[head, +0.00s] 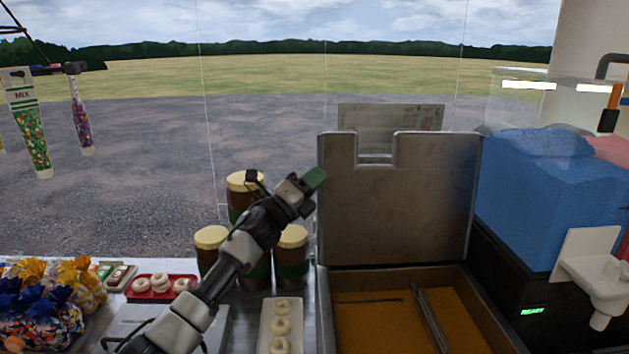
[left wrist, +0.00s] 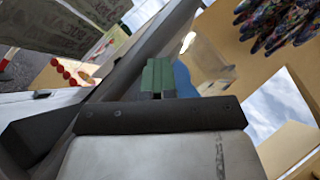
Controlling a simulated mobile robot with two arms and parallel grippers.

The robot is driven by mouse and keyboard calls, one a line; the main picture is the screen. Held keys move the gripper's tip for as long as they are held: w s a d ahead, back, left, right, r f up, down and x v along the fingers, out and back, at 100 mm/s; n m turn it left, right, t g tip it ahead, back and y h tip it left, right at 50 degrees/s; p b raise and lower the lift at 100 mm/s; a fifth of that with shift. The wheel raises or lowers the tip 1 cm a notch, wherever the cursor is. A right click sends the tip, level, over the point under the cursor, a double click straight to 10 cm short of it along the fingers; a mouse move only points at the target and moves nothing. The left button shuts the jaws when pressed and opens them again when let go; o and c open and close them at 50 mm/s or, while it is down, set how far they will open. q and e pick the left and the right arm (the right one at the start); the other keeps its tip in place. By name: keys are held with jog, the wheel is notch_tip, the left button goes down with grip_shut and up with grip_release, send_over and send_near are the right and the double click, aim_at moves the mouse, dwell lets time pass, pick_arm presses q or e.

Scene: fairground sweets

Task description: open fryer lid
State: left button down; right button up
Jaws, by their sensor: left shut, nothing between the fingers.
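The fryer lid (head: 420,215) is a broad grey metal panel with a notch in its top edge. It stands upright at the back of the fryer (head: 323,310), so the fryer is open and its golden-brown oil shows. My left gripper (head: 315,179) is at the lid's upper left edge, its green fingertips shut and empty. I cannot tell whether they touch the lid. The shut green fingertips also show in the left wrist view (left wrist: 157,78). My right gripper is not in view.
Brown jars with cream lids (head: 211,238) stand behind my left arm. A red tray (head: 131,290) and a white tray (head: 266,338) hold pale rings. Wrapped sweets (head: 40,320) are at left. A blue slush machine (head: 550,190) stands close on the right.

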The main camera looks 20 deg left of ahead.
pick_arm(q)
jog(key=shift+w+a+r, duration=0.1)
jog(key=shift+a+r, duration=0.25)
jog(key=shift+r, duration=0.2)
jog(key=shift+a+f, duration=0.15)
jog(key=shift+f, duration=0.25)
jog(key=b+v, duration=0.4)
jog(key=v, duration=0.6)
jog(key=shift+s+d+f, duration=0.25)
jog(key=shift+s+f, duration=0.1)
jog(key=shift+f, duration=0.05)
jog(key=shift+s, duration=0.1)
